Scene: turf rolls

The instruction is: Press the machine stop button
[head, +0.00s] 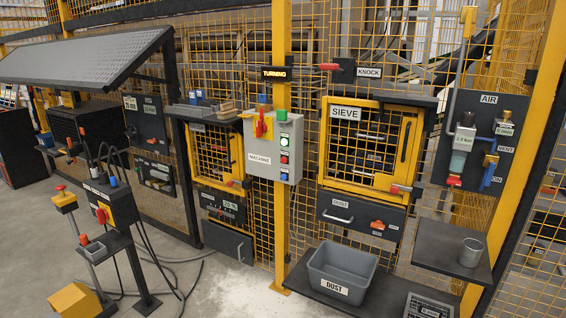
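The grey control box labelled MACHINE (259,142) is fixed to a yellow post in the middle of the head view. A column of small round buttons runs down the right of its front. Nothing covers the box front. Neither of my grippers shows in the head view.
A yellow mesh fence runs behind everything. The SIEVE door (346,150) is right of the box. A grey DUST bin (342,270) sits on a low shelf below. A pedestal panel with cables (118,205) stands at left.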

